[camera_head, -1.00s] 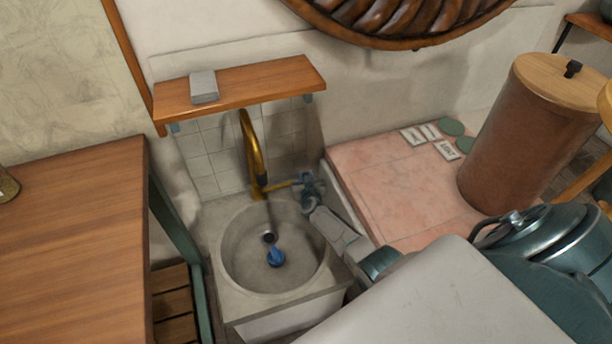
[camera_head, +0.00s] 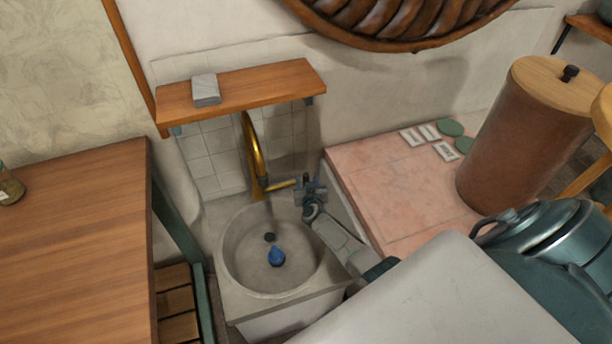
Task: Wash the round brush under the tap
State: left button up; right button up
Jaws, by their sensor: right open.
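A brass tap (camera_head: 254,160) curves over a round stone basin (camera_head: 232,262) below a wooden shelf. A small blue object (camera_head: 277,256), which may be the round brush, lies in the basin beside the dark drain (camera_head: 270,237). Its bristles cannot be made out. My right gripper (camera_head: 306,187) is open at the brass side handle (camera_head: 281,186) of the tap, right of the spout. Whether its fingers touch the handle cannot be told. No water shows under the spout. My left gripper is not in view.
A wooden table (camera_head: 75,235) stands left of the basin. A shelf (camera_head: 250,90) with a grey block (camera_head: 206,89) hangs above the tap. A pink counter (camera_head: 385,185) on the right holds a brown lidded canister (camera_head: 520,140) and small labels.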

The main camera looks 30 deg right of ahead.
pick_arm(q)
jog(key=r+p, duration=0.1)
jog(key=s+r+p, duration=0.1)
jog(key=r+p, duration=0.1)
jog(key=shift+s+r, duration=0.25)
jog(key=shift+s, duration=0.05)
pick_arm(e)
jog(key=v, duration=0.7)
jog(key=shift+s+a+r, duration=0.15)
jog(key=shift+s+a, duration=0.05)
jog(key=shift+s, duration=0.1)
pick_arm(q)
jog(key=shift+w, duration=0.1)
